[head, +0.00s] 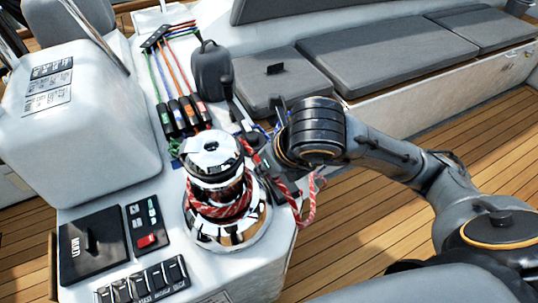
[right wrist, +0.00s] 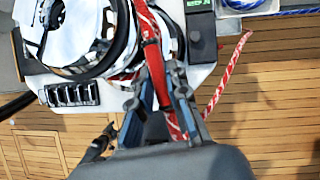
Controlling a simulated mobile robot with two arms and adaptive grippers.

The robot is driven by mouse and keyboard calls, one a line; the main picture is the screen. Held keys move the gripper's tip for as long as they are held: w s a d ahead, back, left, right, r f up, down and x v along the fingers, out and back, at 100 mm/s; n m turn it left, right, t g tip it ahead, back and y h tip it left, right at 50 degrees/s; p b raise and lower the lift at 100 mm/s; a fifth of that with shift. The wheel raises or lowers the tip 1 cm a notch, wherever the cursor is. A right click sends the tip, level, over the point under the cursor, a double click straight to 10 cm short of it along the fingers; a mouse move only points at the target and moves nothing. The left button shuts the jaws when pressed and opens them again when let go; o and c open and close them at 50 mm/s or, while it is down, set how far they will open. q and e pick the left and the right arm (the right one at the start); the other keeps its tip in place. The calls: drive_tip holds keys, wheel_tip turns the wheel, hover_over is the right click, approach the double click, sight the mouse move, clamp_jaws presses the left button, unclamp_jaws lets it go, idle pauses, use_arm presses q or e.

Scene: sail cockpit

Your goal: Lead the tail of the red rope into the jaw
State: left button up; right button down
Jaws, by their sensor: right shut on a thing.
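The chrome winch (head: 215,160) stands on the white coaming, with several turns of red rope (head: 222,208) around its drum. The jaw is at its top, under the chrome cap; I cannot make out rope in it. The rope leads off the drum's right side to my right gripper (head: 272,165), whose fingers are mostly hidden behind its wrist. In the right wrist view this gripper (right wrist: 157,85) is shut on the red rope (right wrist: 150,45), and the loose tail (right wrist: 230,72) hangs off to the right. The winch (right wrist: 85,35) is at upper left there. My left gripper is not in view.
Rope clutches (head: 185,115) with coloured lines and a dark grey bag-like object (head: 210,70) stand behind the winch. A switch panel (head: 145,285) and a black hatch plate (head: 92,245) lie in front-left. Grey cushions (head: 355,60) line the seat; teak floor (head: 370,240) is open at right.

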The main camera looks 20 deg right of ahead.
drive_tip(key=shift+s+a+r+p, duration=0.15)
drive_tip(key=shift+s+p, duration=0.25)
drive_tip(key=shift+p, duration=0.45)
drive_tip(key=shift+s+a+m+h, duration=0.1)
drive_tip(key=shift+m+h, duration=0.2)
drive_tip(key=shift+m, duration=0.1)
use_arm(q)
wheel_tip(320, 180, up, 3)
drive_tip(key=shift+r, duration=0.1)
use_arm(e)
drive_tip(key=shift+f, duration=0.2)
